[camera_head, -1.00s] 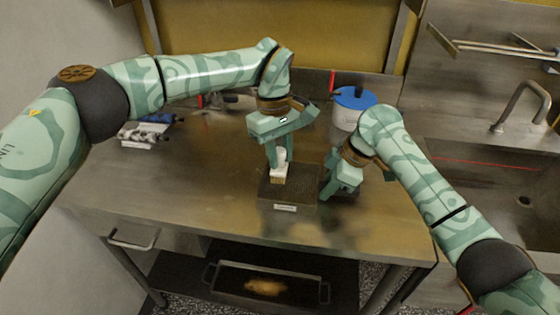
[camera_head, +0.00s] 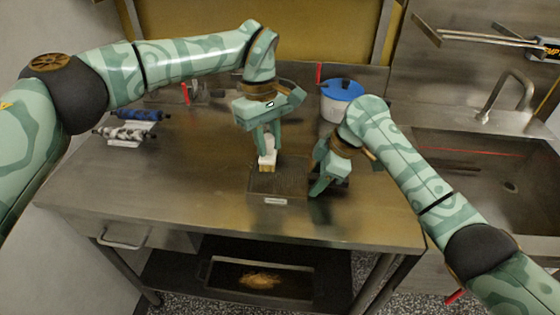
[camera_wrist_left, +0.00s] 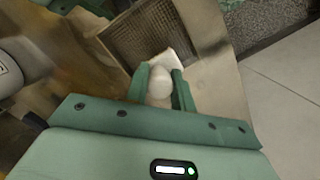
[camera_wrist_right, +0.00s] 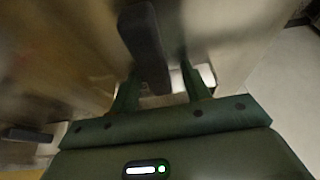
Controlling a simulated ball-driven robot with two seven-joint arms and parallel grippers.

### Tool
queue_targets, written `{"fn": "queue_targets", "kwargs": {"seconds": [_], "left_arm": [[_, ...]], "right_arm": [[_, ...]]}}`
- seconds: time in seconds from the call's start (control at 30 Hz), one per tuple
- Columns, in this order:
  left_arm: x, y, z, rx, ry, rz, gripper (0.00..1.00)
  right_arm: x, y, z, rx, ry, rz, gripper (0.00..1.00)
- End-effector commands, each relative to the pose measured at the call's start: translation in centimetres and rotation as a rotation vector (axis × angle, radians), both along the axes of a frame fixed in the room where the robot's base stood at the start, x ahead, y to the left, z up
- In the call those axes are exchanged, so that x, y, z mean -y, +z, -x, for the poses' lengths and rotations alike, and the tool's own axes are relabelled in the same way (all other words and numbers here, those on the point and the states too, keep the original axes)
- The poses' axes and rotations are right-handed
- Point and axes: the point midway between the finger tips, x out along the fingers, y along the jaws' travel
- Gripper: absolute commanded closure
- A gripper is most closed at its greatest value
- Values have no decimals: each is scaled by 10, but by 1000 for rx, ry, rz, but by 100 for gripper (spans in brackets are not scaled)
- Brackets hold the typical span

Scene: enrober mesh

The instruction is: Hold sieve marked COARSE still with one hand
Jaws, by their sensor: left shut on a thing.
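A dark, flat mesh sieve (camera_head: 290,186) lies on the steel table with a small pale label (camera_head: 275,201) at its front edge. The label's writing is too small to read. Its mesh also shows in the left wrist view (camera_wrist_left: 135,38). My left gripper (camera_head: 266,150) is shut on a white brush (camera_head: 267,160), which points down over the back left part of the sieve. The brush's rounded handle shows between the fingers in the left wrist view (camera_wrist_left: 160,82). My right gripper (camera_head: 317,190) is at the sieve's right side, fingers apart around or over a dark bar (camera_wrist_right: 147,45); contact cannot be told.
A blue-lidded pot (camera_head: 341,97) stands behind my right gripper. Blue and grey rollers (camera_head: 130,122) lie at the back left. A sink (camera_head: 485,170) is at the right. A tray (camera_head: 262,282) sits on the lower shelf. The table's front left is clear.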

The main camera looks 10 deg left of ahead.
Motion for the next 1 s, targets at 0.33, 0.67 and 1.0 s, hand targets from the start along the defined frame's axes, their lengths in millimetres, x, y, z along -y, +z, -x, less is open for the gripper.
{"fn": "queue_targets", "kwargs": {"seconds": [0.33,0.67,1.0], "left_arm": [[0,0,0,0,0,0,94],[0,0,0,0,0,0,94],[0,0,0,0,0,0,94]], "right_arm": [[4,10,-1,3,1,-1,53],[33,77,-2,4,-2,1,53],[46,110,-1,0,0,1,53]]}}
